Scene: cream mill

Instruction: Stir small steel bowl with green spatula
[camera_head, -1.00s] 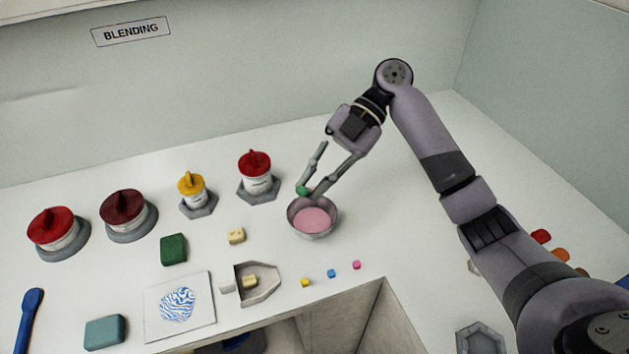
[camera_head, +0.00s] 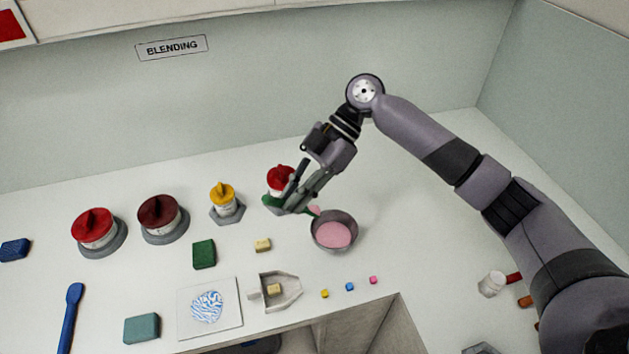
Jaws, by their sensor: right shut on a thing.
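The small steel bowl (camera_head: 352,240) stands on the counter with smooth pink cream (camera_head: 333,235) in it. My right gripper (camera_head: 288,206) is shut on the green spatula (camera_head: 270,202), left of the bowl and in front of a red-lidded jar (camera_head: 280,173). The spatula lies at a low slant, its green end to the left. A pink-coated end shows to the right, at the bowl's upper left rim; I cannot tell whether it touches the rim. The gripper's fingers hide part of the spatula. My left gripper is not in view.
Two red-lidded jars (camera_head: 94,226) (camera_head: 160,215) and a yellow-lidded jar (camera_head: 224,199) stand to the left. A green block (camera_head: 204,254), a scoop-shaped tray (camera_head: 291,290) and small coloured cubes (camera_head: 350,287) lie in front.

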